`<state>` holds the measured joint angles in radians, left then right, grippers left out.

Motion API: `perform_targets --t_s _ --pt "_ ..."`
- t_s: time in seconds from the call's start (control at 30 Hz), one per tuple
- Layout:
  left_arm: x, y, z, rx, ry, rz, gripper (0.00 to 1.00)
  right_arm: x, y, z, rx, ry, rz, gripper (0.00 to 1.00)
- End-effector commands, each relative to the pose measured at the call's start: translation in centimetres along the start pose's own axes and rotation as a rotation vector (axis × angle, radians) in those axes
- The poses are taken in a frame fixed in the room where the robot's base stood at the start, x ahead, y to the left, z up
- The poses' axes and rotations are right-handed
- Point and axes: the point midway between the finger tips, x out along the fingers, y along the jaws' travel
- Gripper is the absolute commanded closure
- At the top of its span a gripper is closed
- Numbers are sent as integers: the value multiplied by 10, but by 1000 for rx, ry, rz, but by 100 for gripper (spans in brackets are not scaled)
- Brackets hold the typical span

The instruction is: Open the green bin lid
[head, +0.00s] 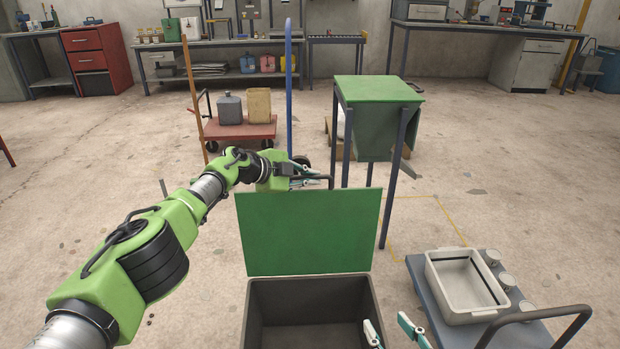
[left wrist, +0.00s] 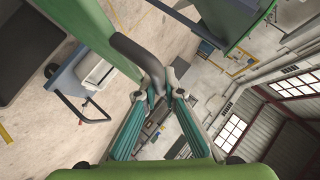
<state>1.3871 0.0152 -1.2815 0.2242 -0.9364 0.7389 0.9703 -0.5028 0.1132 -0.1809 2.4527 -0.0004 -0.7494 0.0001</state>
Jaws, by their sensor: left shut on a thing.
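The green bin lid (head: 308,232) stands roughly upright at the back of the dark grey bin (head: 252,318). The bin's mouth is uncovered and its inside looks dark and empty where I can see it. My left gripper (head: 312,178) is at the lid's top edge, shut on the dark lid handle (head: 328,180). The left wrist view shows the curved handle (left wrist: 142,62) between the fingertips of the left gripper (left wrist: 162,92). My right gripper (head: 388,332) is low at the bottom edge, in front of the bin's right side, its two teal fingers apart and empty.
A blue cart (head: 430,308) with a pale tray (head: 438,285) and several round jars stands right of the bin. A green-topped hopper stand (head: 380,90) is behind the lid. A red trolley (head: 228,132) stands behind left. Floor (head: 90,180) at left is clear.

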Motion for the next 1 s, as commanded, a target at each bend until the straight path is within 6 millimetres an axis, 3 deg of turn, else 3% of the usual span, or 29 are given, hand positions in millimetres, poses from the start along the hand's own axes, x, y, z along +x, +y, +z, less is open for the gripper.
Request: perform_targets --t_s 0.03,0.1,0.13,0.57,1.0 --pt "-1 -3 0 0 -2 -5 100 0 0 0 0 0 0 60" --pt "-1 -3 0 0 -2 -5 79 0 0 0 0 0 0 60" --pt "-1 -3 0 0 -1 -5 74 0 0 0 0 0 0 60" --pt "-2 -1 0 0 0 -1 74 0 1 0 0 -2 1 60" --pt "-24 -1 2 1 -1 -1 74 0 0 0 0 -2 0 60"
